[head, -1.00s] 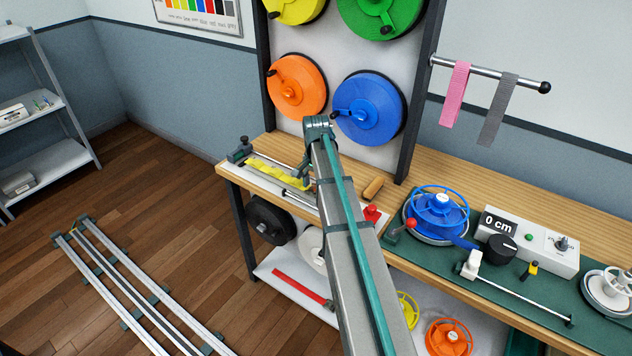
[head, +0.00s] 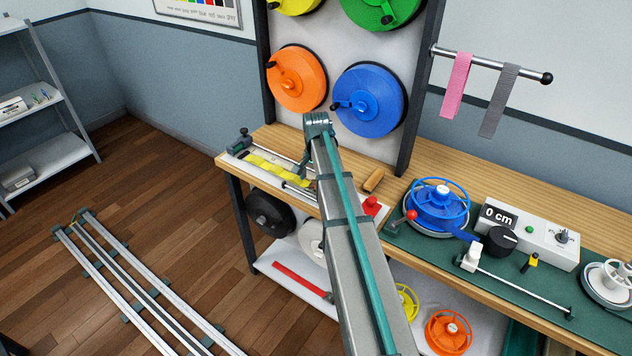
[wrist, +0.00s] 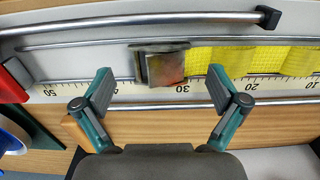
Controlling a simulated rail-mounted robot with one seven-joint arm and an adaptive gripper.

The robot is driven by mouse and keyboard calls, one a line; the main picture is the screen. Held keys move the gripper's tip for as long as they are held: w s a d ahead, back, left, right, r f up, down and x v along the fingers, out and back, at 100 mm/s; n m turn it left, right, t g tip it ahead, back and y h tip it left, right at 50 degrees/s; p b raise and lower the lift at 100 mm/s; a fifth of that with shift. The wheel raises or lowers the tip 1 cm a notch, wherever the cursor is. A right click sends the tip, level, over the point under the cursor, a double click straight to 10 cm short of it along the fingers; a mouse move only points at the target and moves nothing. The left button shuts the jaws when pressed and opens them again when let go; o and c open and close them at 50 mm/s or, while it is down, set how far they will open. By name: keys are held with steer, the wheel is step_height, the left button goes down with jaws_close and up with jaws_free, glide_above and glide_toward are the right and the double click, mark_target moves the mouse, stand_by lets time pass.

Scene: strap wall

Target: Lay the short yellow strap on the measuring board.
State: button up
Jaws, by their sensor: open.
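The yellow strap (head: 273,167) lies in a rippled strip along the measuring board (head: 239,153) at the left end of the bench. In the wrist view the strap (wrist: 268,58) covers the right part of the board (wrist: 105,72), above the printed scale. A metal slider or clamp (wrist: 162,65) sits at the strap's left end; I cannot tell whether it grips the strap. My gripper (wrist: 161,90) is open, with its fingers on either side of the slider's near side and nothing held between them. In the head view my arm hides most of my gripper.
Metal rods (wrist: 140,22) run along the board. A red block (head: 371,205) and a wooden block (head: 373,180) are near my arm. A blue reel (head: 437,205) and a "0 cm" counter (head: 498,216) stand to the right. Pink (head: 456,85) and grey straps hang behind.

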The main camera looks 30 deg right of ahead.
step_height(320, 180, up, 12)
stand_by(0.6)
steer(key=shift+r, duration=0.1)
